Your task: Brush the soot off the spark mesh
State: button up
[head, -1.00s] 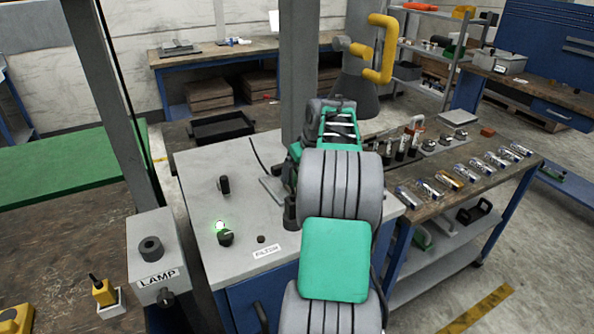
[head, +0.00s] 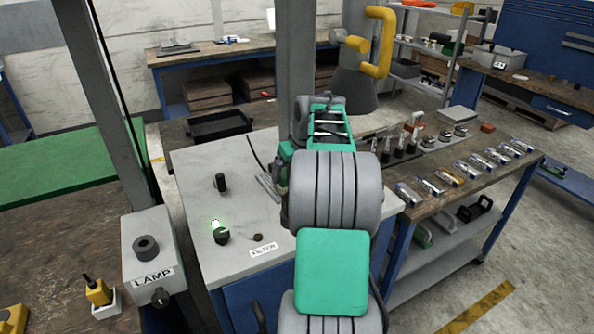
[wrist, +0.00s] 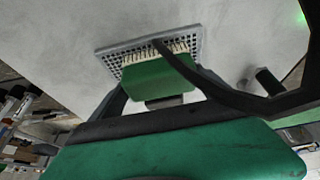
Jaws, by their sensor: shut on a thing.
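The spark mesh (wrist: 110,56) is a flat grey perforated plate on the pale cabinet top in the wrist view. A green brush (wrist: 157,78) with pale bristles lies over its near part, bristles at the mesh. My gripper (wrist: 165,101) is shut on the brush; its dark parts show around the green block. Whether the bristles press on the mesh is hard to tell. Soot is not clearly visible. In the head view a thin edge of the plate (head: 266,188) shows left of my arm, which hides the gripper and brush.
On the cabinet top (head: 200,160) stand a black knob (head: 221,184), a knob with a green light (head: 221,235) and a FILTER label (head: 263,249). A grey post (head: 295,60) rises behind my arm. A LAMP box (head: 150,255) stands left; a bench (head: 455,195) with vials stands right.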

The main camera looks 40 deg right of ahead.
jog(key=shift+w+a+f, duration=0.1)
jog(key=shift+w+a, duration=0.05)
jog(key=shift+a, duration=0.6)
notch_tip(320, 180, up, 5)
jog(key=p, duration=0.3)
jog(key=shift+p, duration=0.35)
